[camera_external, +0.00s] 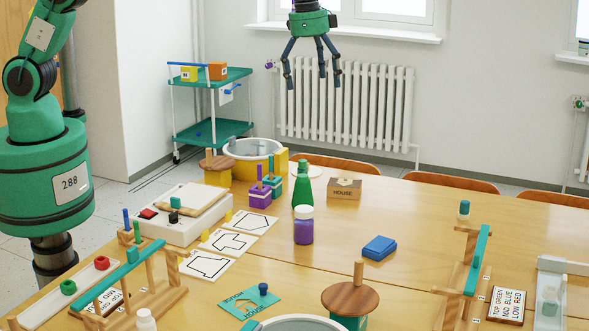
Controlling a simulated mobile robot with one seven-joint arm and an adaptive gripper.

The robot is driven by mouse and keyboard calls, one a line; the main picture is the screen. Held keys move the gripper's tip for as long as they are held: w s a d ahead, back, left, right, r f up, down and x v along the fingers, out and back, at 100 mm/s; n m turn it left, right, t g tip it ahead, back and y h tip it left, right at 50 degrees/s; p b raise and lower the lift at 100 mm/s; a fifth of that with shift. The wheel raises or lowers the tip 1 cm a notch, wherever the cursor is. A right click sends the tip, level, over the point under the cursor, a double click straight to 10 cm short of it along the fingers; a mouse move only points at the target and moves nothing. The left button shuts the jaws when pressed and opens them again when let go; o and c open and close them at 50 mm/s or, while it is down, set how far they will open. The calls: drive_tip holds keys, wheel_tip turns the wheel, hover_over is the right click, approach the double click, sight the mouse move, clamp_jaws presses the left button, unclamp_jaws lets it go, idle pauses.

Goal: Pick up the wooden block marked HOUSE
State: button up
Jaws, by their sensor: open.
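The wooden block marked HOUSE (344,189) sits on the far part of the wooden table (330,265), right of the green bottle. It is a small tan box shape with a darker front that carries the word HOUSE. My gripper (311,82) is open and empty, with its dark fingers spread and pointing down. In the picture it hangs high above the table, above and a little left of the block. Nothing hides the block.
A green bottle (303,188) and a purple jar (304,226) stand left of the block. A blue block (379,248) lies nearer. Chairs (450,182) line the far edge. The table right of the block is clear.

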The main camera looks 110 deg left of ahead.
drive_tip(key=w+a+f, duration=0.3)
drive_tip(key=a+f, duration=0.6)
drive_tip(key=f, duration=0.2)
drive_tip(key=g+p, duration=0.1)
drive_tip(key=p, duration=0.1)
hover_over(344, 184)
wheel_tip(344, 184, down, 12)
drive_tip(key=r, duration=0.1)
drive_tip(key=shift+s+f+n+h, duration=0.1)
drive_tip(key=shift+f+n+h, duration=0.15)
drive_tip(key=shift+n+h, duration=0.05)
drive_tip(key=shift+f+b, duration=0.65)
drive_tip(key=shift+f, duration=3.65)
drive_tip(key=shift+f, duration=0.1)
drive_tip(key=shift+d+f+b, duration=0.15)
drive_tip(key=shift+f+b, duration=0.15)
drive_tip(key=shift+f, duration=2.25)
drive_tip(key=c, duration=1.4)
